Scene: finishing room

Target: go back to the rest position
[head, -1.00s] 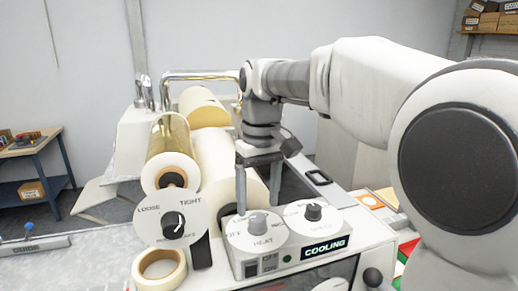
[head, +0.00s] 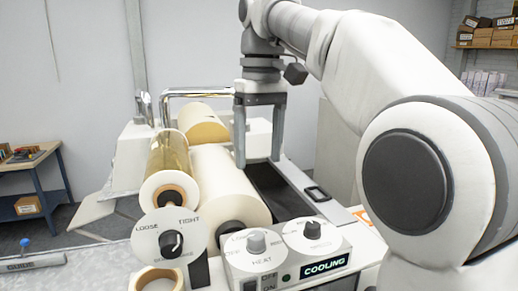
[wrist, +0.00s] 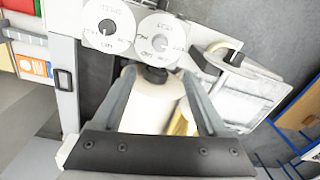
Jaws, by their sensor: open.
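My gripper (head: 258,163) is open and empty, with its fingers pointing down.
A large cream roll (head: 225,185) and a golden film roll (head: 168,165) lie on the machine. A loose/tight dial (head: 171,243) stands at its front left. A chrome bar (head: 205,92) arches behind. A workbench (head: 30,165) is at the far left. Shelves with boxes (head: 490,35) are at the right.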

